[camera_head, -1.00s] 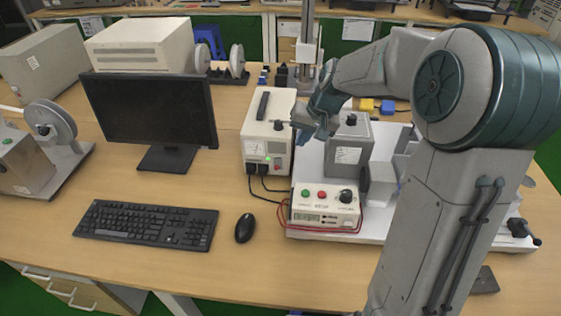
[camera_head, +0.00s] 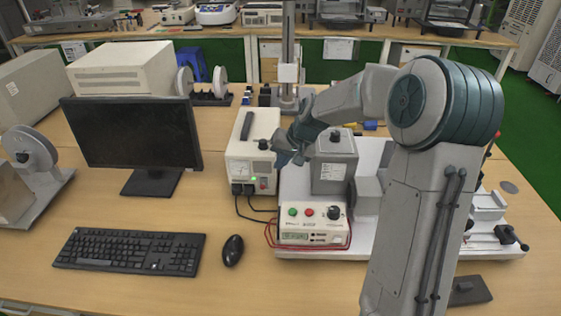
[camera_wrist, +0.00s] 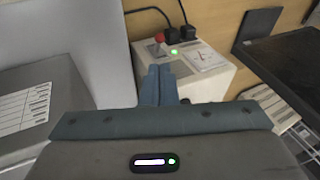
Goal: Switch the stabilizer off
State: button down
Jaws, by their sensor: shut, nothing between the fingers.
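The stabilizer is a white box (camera_head: 238,158) with a dial, a black handle on top and a lit green lamp on its front. In the wrist view the stabilizer (camera_wrist: 210,80) shows its dial, the glowing green lamp and a red round switch (camera_wrist: 160,38) beside it. My gripper (camera_head: 281,163) is shut and empty at the stabilizer's right front edge. In the wrist view its blue fingertips (camera_wrist: 160,72) point at the front panel, just below the switch and lamp. I cannot tell whether they touch the panel.
A grey box (camera_head: 333,165) stands close on the right, with a white controller (camera_head: 314,226) with green and red buttons in front. Black plugs (camera_wrist: 175,36) and cables leave the stabilizer's front. A monitor (camera_head: 130,135), keyboard (camera_head: 130,250) and mouse (camera_head: 232,250) are to the left.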

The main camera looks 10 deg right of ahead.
aim_at(263, 185)
jog(key=p+x, duration=0.1)
jog(key=x, duration=0.9)
jog(key=shift+f, duration=0.35)
jog(key=shift+w, duration=0.15)
